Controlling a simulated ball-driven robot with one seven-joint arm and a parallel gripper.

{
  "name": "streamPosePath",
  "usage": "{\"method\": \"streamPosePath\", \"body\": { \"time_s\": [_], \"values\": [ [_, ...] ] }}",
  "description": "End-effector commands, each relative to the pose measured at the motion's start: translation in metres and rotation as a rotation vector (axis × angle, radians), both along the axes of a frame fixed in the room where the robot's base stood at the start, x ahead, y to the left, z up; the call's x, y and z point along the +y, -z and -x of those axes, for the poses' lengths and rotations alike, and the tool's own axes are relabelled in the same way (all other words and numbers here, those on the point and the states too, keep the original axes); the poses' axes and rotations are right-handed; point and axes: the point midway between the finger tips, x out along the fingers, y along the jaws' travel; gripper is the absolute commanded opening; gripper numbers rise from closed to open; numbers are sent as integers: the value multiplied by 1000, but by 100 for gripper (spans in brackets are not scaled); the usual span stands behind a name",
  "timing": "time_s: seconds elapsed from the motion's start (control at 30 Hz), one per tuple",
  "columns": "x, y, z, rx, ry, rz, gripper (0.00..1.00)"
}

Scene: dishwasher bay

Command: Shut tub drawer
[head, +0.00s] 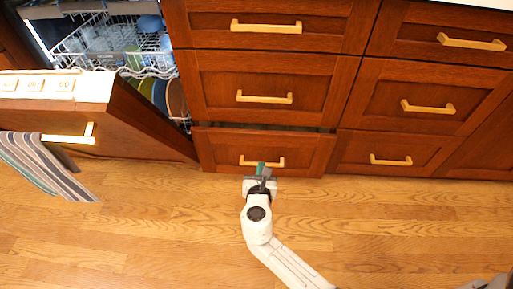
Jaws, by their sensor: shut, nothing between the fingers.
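The tub drawer seems to be the bottom wooden drawer (225,143) in the middle column, below two shut drawers. It stands a little way out, with a dark gap along its top edge. Its yellow bar handle (245,162) is on the front. My gripper (262,170) is shut and empty, right at the handle and low over the floor. I cannot tell whether the fingertips touch the handle or the drawer front. The inside of the drawer is hidden.
At the left, the dishwasher door (130,125) hangs open with a striped towel (45,170) on its handle. A dish rack (105,45) with dishes shows inside. Shut drawers (425,100) stand at the right. The wood floor (400,225) in front is clear.

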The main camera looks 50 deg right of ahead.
Motion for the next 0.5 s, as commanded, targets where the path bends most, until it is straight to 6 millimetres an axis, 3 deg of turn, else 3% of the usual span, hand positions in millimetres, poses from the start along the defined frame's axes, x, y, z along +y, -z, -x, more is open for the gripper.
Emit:
{"method": "streamPosePath", "body": {
  "time_s": [0.5],
  "values": [
    [-68,30,-53,-1,2,1,0]
  ]
}}
